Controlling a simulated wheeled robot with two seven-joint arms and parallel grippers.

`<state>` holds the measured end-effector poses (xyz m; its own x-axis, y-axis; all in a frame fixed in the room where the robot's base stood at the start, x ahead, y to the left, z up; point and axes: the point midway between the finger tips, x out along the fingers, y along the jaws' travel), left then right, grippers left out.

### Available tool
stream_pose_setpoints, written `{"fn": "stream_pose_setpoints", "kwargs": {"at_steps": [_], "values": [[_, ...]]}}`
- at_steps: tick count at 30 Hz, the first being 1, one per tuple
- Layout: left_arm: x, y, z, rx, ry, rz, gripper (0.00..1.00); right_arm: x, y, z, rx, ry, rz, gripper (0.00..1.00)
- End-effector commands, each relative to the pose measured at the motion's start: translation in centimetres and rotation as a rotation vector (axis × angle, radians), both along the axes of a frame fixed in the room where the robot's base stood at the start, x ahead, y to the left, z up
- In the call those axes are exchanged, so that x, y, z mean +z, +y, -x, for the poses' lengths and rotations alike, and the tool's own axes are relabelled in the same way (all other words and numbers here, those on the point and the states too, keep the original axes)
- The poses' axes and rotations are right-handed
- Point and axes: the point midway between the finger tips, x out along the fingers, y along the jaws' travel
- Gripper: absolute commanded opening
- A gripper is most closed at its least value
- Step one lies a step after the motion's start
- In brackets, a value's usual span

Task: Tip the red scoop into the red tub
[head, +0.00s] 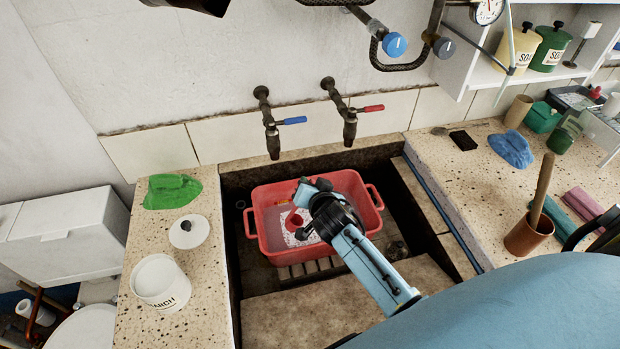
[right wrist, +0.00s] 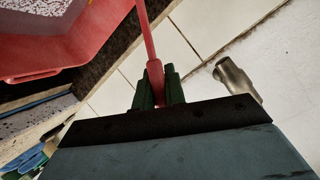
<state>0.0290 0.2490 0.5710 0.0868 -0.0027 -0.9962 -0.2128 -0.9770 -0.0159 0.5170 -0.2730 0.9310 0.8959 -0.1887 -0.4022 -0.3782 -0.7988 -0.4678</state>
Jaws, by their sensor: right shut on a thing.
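The red tub (head: 262,243) stands in the stone trough, with white speckled stuff inside. It also shows at the top left of the right wrist view (right wrist: 85,45). My right gripper (head: 308,212) is over the tub in the head view. In the right wrist view its green fingers (right wrist: 157,92) are shut on the red scoop's handle (right wrist: 147,35), which runs up out of the frame. The scoop's bowl is out of that view. A small dark red part beside the gripper in the head view may belong to the scoop; I cannot tell. My left gripper is not in view.
Two taps (head: 271,132) (head: 350,122) hang from the wall behind the tub. An open white pot (head: 161,283), its lid (head: 187,232) and a green cloth (head: 172,191) lie on the left ledge. A brown pot (head: 528,235) and blue cloth (head: 511,149) are on the right counter.

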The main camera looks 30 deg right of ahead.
Motion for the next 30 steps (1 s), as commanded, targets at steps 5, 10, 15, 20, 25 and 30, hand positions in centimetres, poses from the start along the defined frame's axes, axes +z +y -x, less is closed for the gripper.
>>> {"fn": "stream_pose_setpoints", "kwargs": {"at_steps": [5, 10, 15, 20, 25, 30], "values": [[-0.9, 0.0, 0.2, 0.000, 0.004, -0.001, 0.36, 0.3, 2.1, -0.6, 0.002, 0.028, 0.113, 0.00], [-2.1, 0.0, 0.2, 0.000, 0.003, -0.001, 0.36, 0.3, 3.9, -1.1, -0.001, 0.057, 0.219, 0.00], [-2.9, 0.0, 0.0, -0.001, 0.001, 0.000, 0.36, 0.4, 4.8, -1.3, -0.001, 0.073, 0.286, 0.00], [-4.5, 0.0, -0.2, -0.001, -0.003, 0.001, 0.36, 0.3, 4.9, -1.4, -0.003, 0.075, 0.306, 0.00], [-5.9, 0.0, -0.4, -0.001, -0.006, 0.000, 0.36, 0.2, 5.1, -1.4, 0.000, 0.080, 0.310, 0.00], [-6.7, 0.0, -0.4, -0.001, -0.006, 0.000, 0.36, 0.1, 6.3, -1.7, 0.002, 0.100, 0.377, 0.00]]}}
